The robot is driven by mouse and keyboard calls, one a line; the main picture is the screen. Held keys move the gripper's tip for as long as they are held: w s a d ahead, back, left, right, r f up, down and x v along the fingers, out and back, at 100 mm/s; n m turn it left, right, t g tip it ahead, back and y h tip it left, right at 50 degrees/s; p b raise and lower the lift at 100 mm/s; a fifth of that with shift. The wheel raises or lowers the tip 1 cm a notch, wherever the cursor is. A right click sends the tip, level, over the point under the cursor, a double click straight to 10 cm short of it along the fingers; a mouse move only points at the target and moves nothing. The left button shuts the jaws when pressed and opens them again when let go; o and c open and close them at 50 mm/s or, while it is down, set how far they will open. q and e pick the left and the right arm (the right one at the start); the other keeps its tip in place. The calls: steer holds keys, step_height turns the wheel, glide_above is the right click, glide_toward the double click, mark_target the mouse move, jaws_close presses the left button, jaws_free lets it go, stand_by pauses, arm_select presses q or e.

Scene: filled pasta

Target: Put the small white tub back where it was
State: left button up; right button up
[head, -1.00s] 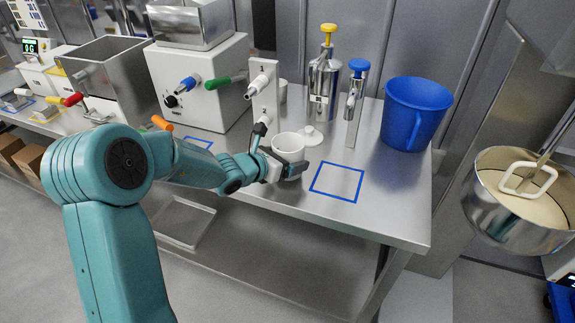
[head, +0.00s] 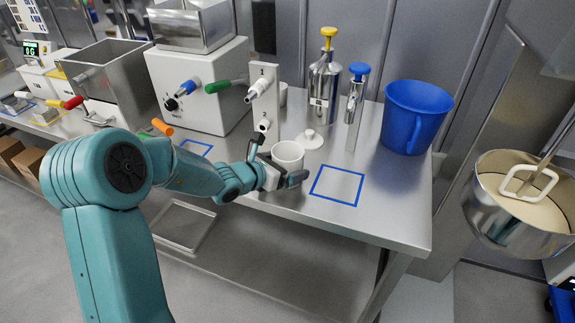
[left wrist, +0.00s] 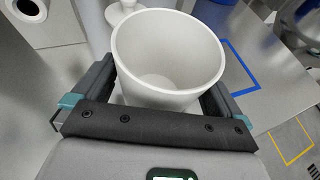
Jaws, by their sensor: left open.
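The small white tub (head: 288,154) is upright and uncovered near the front edge of the steel table, left of a blue taped square (head: 337,186). My left gripper (head: 277,160) is open, with its two fingers on either side of the tub. In the left wrist view the empty tub (left wrist: 168,55) stands between the dark fingers (left wrist: 155,95). Whether the fingers touch its wall is hard to tell. A white lid with a knob (head: 311,139) lies just behind the tub. My right gripper is not in view.
A white nozzle post (head: 263,105) stands behind the tub. Two steel dispensers, yellow-topped (head: 324,80) and blue-topped (head: 355,95), and a blue jug (head: 413,115) stand farther back and right. The blue square is empty. Another blue taped mark (head: 197,146) lies to the left.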

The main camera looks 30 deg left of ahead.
arm_select(q)
steer(key=v, duration=1.1)
steer(key=shift+s, duration=0.15)
